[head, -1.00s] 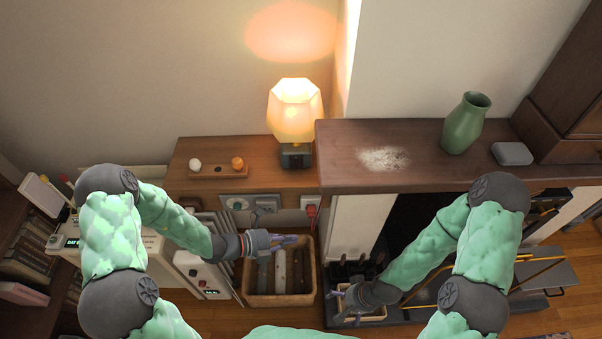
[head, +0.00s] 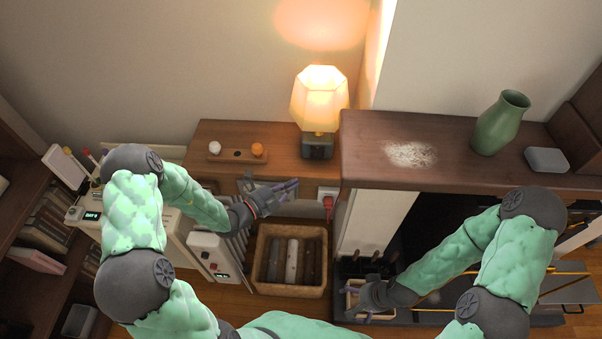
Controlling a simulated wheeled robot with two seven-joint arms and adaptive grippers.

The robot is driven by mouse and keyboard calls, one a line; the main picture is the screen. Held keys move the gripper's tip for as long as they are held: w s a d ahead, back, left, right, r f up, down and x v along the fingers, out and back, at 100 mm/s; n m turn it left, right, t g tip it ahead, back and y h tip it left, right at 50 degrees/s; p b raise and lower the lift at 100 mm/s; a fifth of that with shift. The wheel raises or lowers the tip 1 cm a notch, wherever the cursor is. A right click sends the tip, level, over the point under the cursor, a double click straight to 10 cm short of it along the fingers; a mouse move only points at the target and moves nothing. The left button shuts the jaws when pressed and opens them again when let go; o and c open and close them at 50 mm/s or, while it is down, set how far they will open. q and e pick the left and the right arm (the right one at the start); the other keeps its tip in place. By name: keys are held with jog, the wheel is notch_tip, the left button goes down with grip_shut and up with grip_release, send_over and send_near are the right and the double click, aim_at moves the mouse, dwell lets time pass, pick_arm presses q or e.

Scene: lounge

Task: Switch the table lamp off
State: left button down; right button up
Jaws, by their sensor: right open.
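The table lamp (head: 319,98) stands upright at the back of the wooden cabinet top and is lit, with a warm glow on the wall above. Its faceted cream shade sits on a dark base (head: 317,147). My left gripper (head: 290,188) is in front of the cabinet, below and to the left of the lamp, apart from it. Its fingers point right, and their opening is not clear. My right gripper (head: 352,300) is open, low down by the fireplace and far from the lamp.
A wooden tray (head: 236,155) with small round items lies left of the lamp. The mantel shelf (head: 455,170) is close on the lamp's right, carrying a green vase (head: 500,122) and a grey box (head: 546,160). A basket (head: 290,288) stands below my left gripper.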

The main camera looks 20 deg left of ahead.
aim_at(317, 154)
pick_arm(q)
jog(key=b+x, duration=0.3)
jog(key=x, duration=0.6)
jog(key=shift+d+f, duration=0.1)
jog(key=shift+f, duration=0.05)
jog(key=w, duration=0.1)
jog(key=w+b, duration=0.1)
jog(key=w, duration=0.1)
jog(key=shift+w+a+f, duration=0.1)
jog(key=shift+a+f, duration=0.1)
jog(key=shift+a, duration=0.15)
jog(key=shift+w, duration=0.45)
jog(key=shift+w+a+f+m+b, duration=0.1)
jog(key=shift+w+f+m+b, duration=0.2)
jog(key=shift+b, duration=0.35)
jog(key=shift+w+r+t, duration=0.1)
jog(key=shift+r+t, duration=0.05)
jog(key=shift+t, duration=0.15)
jog(key=shift+s, duration=0.2)
